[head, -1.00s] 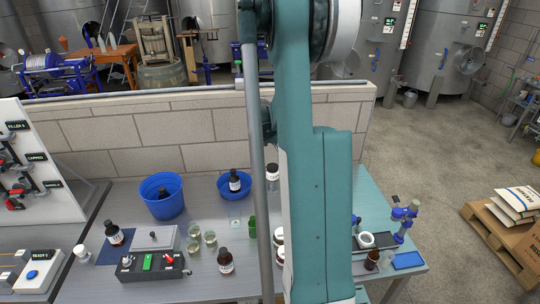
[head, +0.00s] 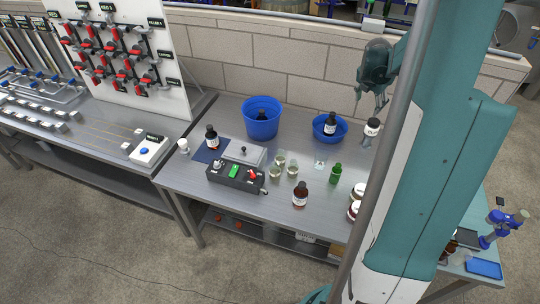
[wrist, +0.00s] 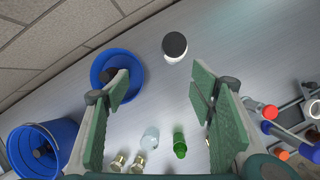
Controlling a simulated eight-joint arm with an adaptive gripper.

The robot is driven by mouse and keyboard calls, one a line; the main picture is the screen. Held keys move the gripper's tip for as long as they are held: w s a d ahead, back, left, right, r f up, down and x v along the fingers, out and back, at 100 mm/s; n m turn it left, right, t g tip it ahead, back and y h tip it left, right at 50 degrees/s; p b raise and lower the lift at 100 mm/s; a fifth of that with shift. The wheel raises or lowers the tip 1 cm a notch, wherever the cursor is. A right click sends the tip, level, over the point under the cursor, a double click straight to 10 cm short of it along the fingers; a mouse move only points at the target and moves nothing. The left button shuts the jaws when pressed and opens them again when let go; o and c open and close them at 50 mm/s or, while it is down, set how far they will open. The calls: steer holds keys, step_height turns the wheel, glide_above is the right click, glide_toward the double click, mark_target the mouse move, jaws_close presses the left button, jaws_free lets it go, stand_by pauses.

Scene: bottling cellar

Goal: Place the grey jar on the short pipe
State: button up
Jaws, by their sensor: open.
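My gripper (head: 374,106) hangs above the back of the metal table, its jaws apart. In the wrist view my gripper (wrist: 162,88) has nothing between its fingers. A pale jar with a dark grey lid (head: 372,129) stands upright on the table just below my gripper, apart from it; it looks like the grey jar. In the wrist view this jar (wrist: 174,47) is beyond the fingertips, slightly right of their middle. I cannot pick out the short pipe with certainty; my arm hides part of the table's right side.
A blue bucket (head: 262,120) and a blue bowl (head: 328,129) holding a dark bottle stand left of the jar. A green bottle (head: 336,173), small glass jars (head: 280,161) and a brown bottle (head: 300,195) stand nearer the front. A block wall (head: 285,62) runs behind.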

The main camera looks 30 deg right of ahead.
steer(key=s+a+r+m+t+y, duration=0.1)
steer(key=a+r+m, duration=0.5)
steer(key=a, duration=0.9)
steer(key=s+a+r+m+t, duration=0.1)
steer(key=a+r+m+t, duration=0.15)
steer(key=a+r, duration=0.85)
steer(key=s+a+f+m+y, duration=0.1)
steer(key=s+a+m, duration=0.5)
steer(key=a, duration=0.9)
steer(key=s+a+f+m+t+y, duration=0.1)
steer(key=s+a+m, duration=0.5)
steer(key=s+a, duration=0.6)
steer(key=a+f+y, duration=0.1)
steer(key=a, duration=0.2)
steer(key=shift+a+f, duration=0.2)
steer(key=shift+a, duration=0.1)
